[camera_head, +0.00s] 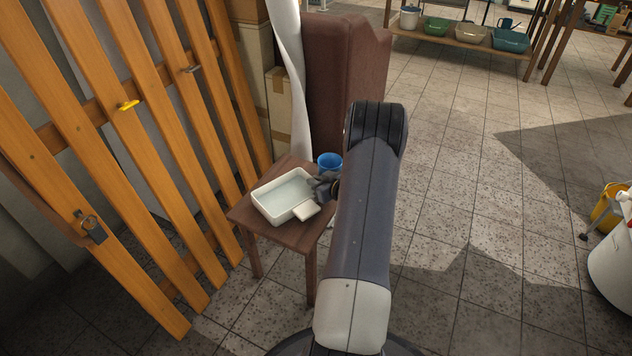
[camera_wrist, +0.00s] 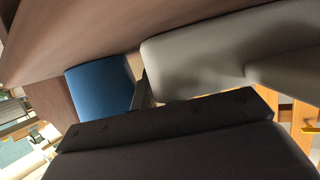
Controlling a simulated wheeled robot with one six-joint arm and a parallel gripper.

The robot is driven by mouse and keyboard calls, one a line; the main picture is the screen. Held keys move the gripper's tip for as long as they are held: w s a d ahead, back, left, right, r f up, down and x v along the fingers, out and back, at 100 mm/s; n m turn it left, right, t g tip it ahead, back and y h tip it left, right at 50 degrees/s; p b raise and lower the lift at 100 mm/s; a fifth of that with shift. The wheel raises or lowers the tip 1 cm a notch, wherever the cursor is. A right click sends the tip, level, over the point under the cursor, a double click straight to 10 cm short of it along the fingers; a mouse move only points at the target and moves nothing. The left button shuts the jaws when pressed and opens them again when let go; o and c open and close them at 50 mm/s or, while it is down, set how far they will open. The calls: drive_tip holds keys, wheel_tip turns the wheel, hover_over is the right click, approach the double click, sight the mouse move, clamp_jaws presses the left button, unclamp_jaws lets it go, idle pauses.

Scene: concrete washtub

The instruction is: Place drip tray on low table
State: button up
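The drip tray (camera_head: 270,207), a shallow whitish rectangular tray, is over the top of the small brown low table (camera_head: 243,216). It appears to rest there, but I cannot tell for certain that it touches. My gripper (camera_head: 322,187) is at the tray's right side, partly hidden by my arm. In the wrist view the pale tray (camera_wrist: 195,50) fills the upper right, close against the gripper, and a dark finger (camera_wrist: 144,94) shows beside its end. The fingertips are mostly hidden, so their grip is unclear. The table's brown top (camera_wrist: 60,30) spans the upper left.
A blue cup (camera_head: 329,161) stands on the table behind my gripper; it also shows in the wrist view (camera_wrist: 100,85). An orange slatted wooden panel (camera_head: 150,130) is close on the left. A brown upholstered piece (camera_head: 340,70) stands behind. Tiled floor is open at right.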

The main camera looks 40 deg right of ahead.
drive_tip(key=shift+r, duration=0.1)
drive_tip(key=shift+s+r, duration=0.2)
drive_tip(key=p+v, duration=0.4)
drive_tip(key=v, duration=0.7)
drive_tip(key=shift+s, duration=0.25)
drive_tip(key=shift+r, duration=0.1)
